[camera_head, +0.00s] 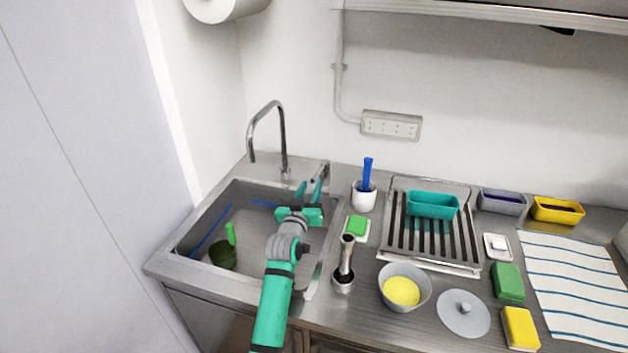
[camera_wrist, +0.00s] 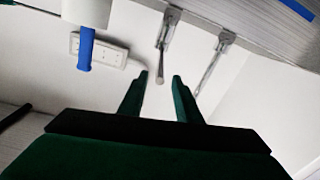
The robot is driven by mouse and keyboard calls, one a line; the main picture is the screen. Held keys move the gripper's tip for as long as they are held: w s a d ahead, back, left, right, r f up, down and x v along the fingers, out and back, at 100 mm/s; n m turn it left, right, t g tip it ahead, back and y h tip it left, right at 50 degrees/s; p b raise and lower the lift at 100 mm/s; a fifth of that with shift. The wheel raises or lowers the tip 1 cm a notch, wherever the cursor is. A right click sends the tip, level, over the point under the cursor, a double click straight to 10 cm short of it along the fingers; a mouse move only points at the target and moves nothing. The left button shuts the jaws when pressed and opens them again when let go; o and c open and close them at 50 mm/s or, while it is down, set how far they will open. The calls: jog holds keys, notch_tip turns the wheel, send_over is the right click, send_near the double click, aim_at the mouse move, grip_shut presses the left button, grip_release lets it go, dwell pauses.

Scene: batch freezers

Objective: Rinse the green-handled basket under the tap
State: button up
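The basket (camera_head: 222,256) is dark with a bright green upright handle (camera_head: 231,233), and stands in the left front of the sink. The tall curved tap spout (camera_head: 283,135) rises behind the sink; no water shows from it. The tap's metal lever (camera_head: 322,170) stands to its right, and also shows in the wrist view (camera_wrist: 166,40). My gripper (camera_head: 309,186) is over the sink's back right edge, close in front of the lever. In the wrist view my gripper (camera_wrist: 160,80) is open, with the lever's rod seen between the fingertips. Whether they touch is unclear.
The sink (camera_head: 165,258) has blue lines inside.

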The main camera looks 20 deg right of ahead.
aim_at(315, 177)
jog(key=shift+x, duration=2.5)
jog(key=shift+c, duration=0.4)
grip_shut()
